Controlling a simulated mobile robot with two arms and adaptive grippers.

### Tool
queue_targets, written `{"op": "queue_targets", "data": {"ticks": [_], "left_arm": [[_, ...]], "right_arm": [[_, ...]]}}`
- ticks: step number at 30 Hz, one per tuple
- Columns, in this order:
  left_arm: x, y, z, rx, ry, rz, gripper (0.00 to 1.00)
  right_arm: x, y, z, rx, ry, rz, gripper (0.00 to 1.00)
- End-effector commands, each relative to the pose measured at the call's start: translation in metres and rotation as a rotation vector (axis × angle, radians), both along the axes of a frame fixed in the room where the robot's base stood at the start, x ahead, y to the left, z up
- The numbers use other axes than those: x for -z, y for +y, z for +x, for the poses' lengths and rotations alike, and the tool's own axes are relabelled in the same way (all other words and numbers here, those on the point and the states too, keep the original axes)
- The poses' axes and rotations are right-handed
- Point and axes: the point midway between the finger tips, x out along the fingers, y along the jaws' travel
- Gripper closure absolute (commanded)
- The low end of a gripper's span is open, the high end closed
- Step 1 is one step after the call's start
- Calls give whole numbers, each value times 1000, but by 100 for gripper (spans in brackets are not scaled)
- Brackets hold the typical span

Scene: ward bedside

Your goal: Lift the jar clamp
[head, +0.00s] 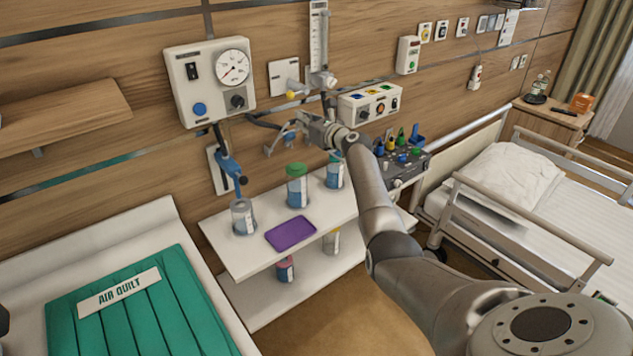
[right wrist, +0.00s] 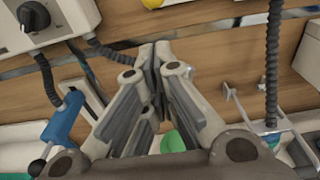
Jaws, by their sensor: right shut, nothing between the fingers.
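A blue clamp with a black ball-ended lever (head: 231,170), which looks like the jar clamp, is on the wall below the gauge box, above a clear jar (head: 243,217). It also shows at the left of the right wrist view (right wrist: 66,118). My right gripper (head: 306,121) is in front of the wall, right of this clamp and apart from it. In the right wrist view its fingers (right wrist: 160,56) are together with nothing between them. A pale hooked bracket (right wrist: 262,122) shows to their right. My left gripper is not seen.
A white shelf (head: 225,244) holds green- and blue-lidded jars (head: 297,186) and a purple tray (head: 291,233). The gauge box (head: 183,87) and a control box (head: 350,106) stick out from the wall, with dark hoses nearby. A bed (head: 540,190) stands right.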

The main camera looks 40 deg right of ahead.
Motion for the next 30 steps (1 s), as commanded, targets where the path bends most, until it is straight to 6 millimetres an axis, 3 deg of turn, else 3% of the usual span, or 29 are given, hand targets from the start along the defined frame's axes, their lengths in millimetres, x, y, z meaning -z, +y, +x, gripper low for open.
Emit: {"op": "queue_targets", "data": {"ticks": [12,30], "left_arm": [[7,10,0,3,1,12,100],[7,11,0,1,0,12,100]], "right_arm": [[-20,1,27,-1,0,0,100],[-22,1,29,-1,1,-1,100]]}}
